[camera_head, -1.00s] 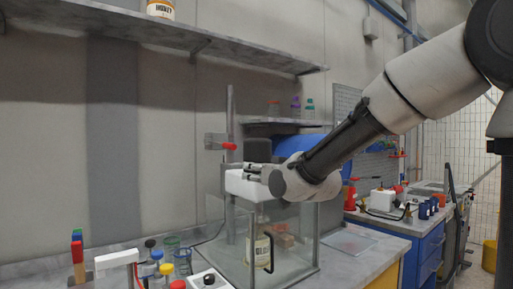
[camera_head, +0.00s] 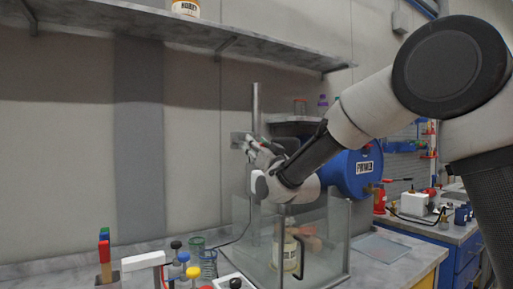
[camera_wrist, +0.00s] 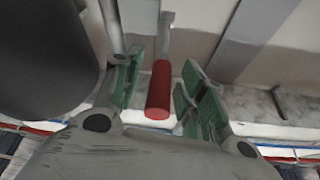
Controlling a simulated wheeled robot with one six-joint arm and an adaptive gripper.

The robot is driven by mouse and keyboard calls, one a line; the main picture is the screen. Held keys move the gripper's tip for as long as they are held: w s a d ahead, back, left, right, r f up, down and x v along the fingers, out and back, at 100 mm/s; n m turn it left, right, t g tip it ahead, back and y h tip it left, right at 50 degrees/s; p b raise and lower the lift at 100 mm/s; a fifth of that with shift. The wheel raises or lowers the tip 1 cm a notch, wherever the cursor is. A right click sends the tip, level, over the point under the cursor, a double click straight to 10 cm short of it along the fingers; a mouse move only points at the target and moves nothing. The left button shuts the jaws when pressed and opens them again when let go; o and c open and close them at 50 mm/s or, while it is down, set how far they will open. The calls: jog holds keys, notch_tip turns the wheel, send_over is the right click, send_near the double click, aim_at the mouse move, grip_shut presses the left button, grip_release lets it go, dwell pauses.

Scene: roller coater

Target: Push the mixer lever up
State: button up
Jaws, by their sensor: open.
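The mixer lever (camera_wrist: 159,90) is a red cylindrical handle on a grey shaft. In the wrist view it lies between the green-padded fingers of my open gripper (camera_wrist: 158,78), with gaps showing on both sides. In the head view my gripper (camera_head: 256,148) is at lever height beside the mixer's vertical metal post (camera_head: 256,105). The lever's grey mount (camera_head: 237,138) shows left of the fingers, which mostly hide the red handle. The white mixer head (camera_head: 257,186) is partly hidden behind my arm.
A clear glass box (camera_head: 335,235) with a labelled jar (camera_head: 291,253) inside stands below my gripper. A blue barrel (camera_head: 350,172) is behind and right of my arm. A long shelf (camera_head: 150,30) runs above. Several small bottles and glasses stand at the front left.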

grip_shut()
jog(key=shift+r, duration=0.1)
